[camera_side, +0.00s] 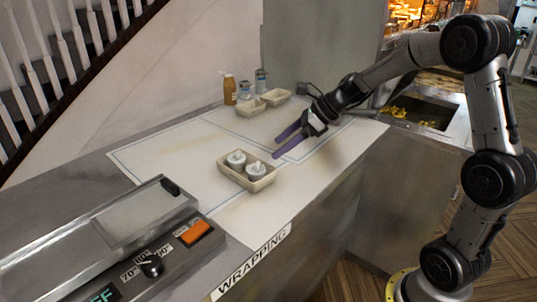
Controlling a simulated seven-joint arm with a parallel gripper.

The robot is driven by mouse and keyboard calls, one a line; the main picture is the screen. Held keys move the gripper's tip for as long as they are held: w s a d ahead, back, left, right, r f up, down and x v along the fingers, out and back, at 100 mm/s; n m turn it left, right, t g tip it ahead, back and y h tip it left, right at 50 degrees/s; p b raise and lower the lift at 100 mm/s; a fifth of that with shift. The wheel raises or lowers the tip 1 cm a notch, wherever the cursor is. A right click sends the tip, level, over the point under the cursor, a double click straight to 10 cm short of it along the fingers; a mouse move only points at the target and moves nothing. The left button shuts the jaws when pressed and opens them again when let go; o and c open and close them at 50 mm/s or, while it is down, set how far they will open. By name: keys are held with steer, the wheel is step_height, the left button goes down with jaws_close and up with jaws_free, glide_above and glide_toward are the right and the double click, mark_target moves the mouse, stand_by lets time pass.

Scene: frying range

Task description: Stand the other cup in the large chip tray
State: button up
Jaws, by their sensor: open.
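A beige chip tray (232,177) sits near the middle of the white counter. Two small whitish cups stand upright in it side by side, a left cup (236,159) and a right cup (256,171). My gripper (276,148), with purple fingers, is open and empty. It is above the counter, to the right of and behind the tray, apart from both cups. No other cup is clearly visible.
Behind are two smaller beige trays (251,107) (276,97), a brown bottle (229,90) and grey-blue containers (260,78). A heat sealer-like machine (110,245) stands front left. The counter right of the tray is clear.

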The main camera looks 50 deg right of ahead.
steer(key=s+a+r+n+g+h, duration=0.1)
steer(key=s+a+r+n, duration=0.25)
steer(key=s+n, duration=0.45)
steer(key=s+a+r+n+g+h, duration=0.1)
steer(key=s+a+r+n, duration=0.1)
steer(key=s+a+n, duration=0.45)
steer(key=s+d+f+n+h, duration=0.2)
steer(key=s+d+n+h, duration=0.1)
steer(key=s+n, duration=1)
steer(key=shift+s+n, duration=0.15)
steer(key=shift+n, duration=0.7)
